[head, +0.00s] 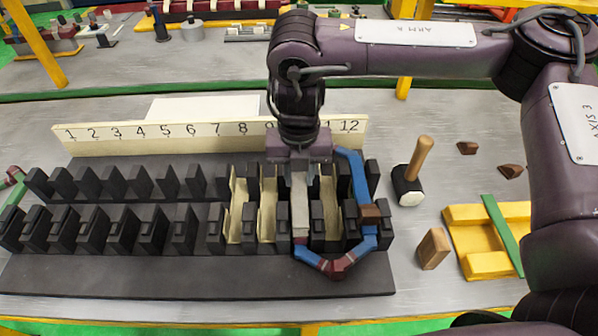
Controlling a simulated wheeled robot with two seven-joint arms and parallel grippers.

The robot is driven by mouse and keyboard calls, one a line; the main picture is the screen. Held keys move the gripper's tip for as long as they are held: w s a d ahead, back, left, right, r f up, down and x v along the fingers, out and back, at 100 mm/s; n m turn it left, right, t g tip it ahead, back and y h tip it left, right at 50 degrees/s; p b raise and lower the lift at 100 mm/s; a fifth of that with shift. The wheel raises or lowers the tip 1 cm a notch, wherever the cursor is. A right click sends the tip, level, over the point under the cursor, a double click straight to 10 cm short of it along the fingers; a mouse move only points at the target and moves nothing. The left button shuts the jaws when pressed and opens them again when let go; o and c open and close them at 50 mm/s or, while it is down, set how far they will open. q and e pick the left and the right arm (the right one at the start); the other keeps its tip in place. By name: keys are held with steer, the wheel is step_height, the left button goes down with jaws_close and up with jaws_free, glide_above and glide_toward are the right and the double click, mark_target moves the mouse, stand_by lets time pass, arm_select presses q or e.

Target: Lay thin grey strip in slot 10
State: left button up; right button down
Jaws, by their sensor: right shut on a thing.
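The stator block (190,282) is a dark base with two rows of black teeth, and a numbered board (140,133) stands behind it. My right gripper (300,162) points down over the right part of the block and is shut on the thin grey strip (300,205). The strip runs toward the front, along the slot between two cream-lined slots. It is in line with that slot, but I cannot tell whether it rests in it or is just above. My right arm hides the number 10 on the board. My left gripper is not in view.
A blue coil (360,178) with dark red and brown parts loops around the block's right end. A mallet (408,185), a wooden block (433,248) and a yellow tray (487,264) with a green strip stand to the right. Grey table is free between them.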

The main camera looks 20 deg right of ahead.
mark_target(299, 183)
steer(key=shift+f, duration=0.35)
steer(key=shift+f+b, duration=0.5)
steer(key=shift+f, duration=0.2)
steer(key=shift+f, duration=0.5)
stand_by(0.8)
steer(key=c, duration=1.1)
jaws_free()
steer(key=shift+o, duration=0.2)
steer(key=shift+r, duration=0.1)
steer(key=shift+r+p, duration=0.65)
